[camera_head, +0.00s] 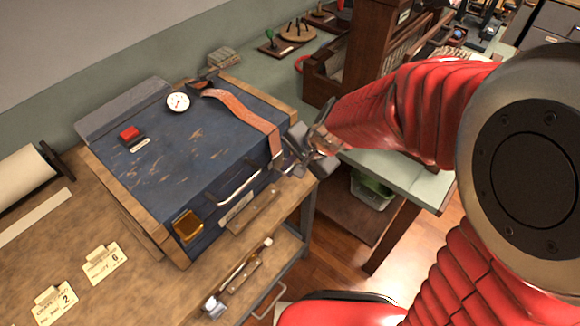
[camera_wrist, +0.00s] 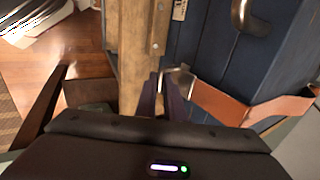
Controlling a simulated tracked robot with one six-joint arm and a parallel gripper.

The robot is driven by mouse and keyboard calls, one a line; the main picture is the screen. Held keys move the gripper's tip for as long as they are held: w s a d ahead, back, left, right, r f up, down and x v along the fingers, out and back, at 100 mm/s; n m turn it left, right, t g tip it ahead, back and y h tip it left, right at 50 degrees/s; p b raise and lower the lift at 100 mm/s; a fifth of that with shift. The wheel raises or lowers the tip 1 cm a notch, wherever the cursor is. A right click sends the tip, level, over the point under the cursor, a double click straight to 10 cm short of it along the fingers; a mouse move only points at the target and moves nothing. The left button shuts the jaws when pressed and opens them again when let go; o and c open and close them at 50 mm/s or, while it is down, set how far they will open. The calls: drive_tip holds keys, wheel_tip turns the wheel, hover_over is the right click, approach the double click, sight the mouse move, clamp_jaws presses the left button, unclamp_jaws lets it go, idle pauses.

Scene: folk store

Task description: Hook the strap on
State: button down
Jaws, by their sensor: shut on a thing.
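The strap (camera_head: 243,113) is a flat orange-brown band. It runs from the back of the blue worn-topped case (camera_head: 180,150) across its top and bends down over the front edge near the right corner. My gripper (camera_head: 297,158) is at that front right corner, shut at the strap's lower end. In the wrist view, my dark fingers (camera_wrist: 163,98) close by the strap's metal end piece (camera_wrist: 180,73), and the strap (camera_wrist: 222,105) trails off to the right. The wooden edge piece (camera_wrist: 134,55) is close beside the fingers. The exact grip is partly hidden.
A curved metal handle (camera_head: 236,187) and a brass plate (camera_head: 188,226) are on the case's front. A red button (camera_head: 130,135) and round gauge (camera_head: 178,102) sit on top. Numbered cards (camera_head: 104,262) lie on the bench. A green table (camera_head: 398,172) stands right.

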drive_tip(key=shift+s+d+f, duration=0.2)
drive_tip(key=shift+s+f, duration=0.1)
drive_tip(key=shift+f, duration=0.15)
drive_tip(key=shift+s+d+f, duration=0.2)
drive_tip(key=shift+s+f, duration=0.1)
drive_tip(key=shift+f, duration=0.15)
drive_tip(key=c, duration=2)
unclamp_jaws()
drive_tip(key=shift+o, duration=0.5)
drive_tip(key=shift+a, duration=0.1)
drive_tip(key=shift+a+r, duration=0.1)
